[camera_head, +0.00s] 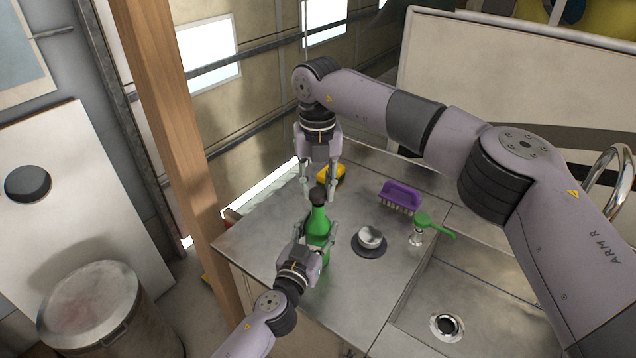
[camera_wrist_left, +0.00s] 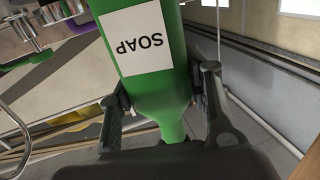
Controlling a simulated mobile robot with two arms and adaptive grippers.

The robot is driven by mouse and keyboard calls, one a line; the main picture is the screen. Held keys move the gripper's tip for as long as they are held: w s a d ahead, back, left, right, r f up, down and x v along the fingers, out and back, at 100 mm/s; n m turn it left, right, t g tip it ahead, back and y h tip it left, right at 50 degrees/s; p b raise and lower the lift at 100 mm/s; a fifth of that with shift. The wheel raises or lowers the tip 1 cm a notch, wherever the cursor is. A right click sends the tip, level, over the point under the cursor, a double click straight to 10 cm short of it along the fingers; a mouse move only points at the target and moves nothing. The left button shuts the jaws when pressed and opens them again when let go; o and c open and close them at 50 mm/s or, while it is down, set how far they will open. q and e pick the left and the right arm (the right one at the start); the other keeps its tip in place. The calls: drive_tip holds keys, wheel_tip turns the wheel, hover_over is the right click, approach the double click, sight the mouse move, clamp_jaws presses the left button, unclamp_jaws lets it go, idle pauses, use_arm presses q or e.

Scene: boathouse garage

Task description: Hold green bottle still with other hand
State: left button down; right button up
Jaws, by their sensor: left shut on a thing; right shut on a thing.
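The green bottle (camera_head: 319,222) stands upright near the left part of the metal counter; its black cap (camera_head: 317,194) is at the top. My left gripper (camera_head: 315,247) is shut around the bottle's body from the front. In the left wrist view the bottle (camera_wrist_left: 185,45) shows a white SOAP label (camera_wrist_left: 138,40), with a finger of my left gripper (camera_wrist_left: 162,108) on each side. My right gripper (camera_head: 318,193) points down from above and is shut on the black cap, a finger on each side.
A sink drain (camera_head: 446,325) is at lower right.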

drive_tip(key=shift+f, duration=0.7)
drive_tip(key=shift+f, duration=0.55)
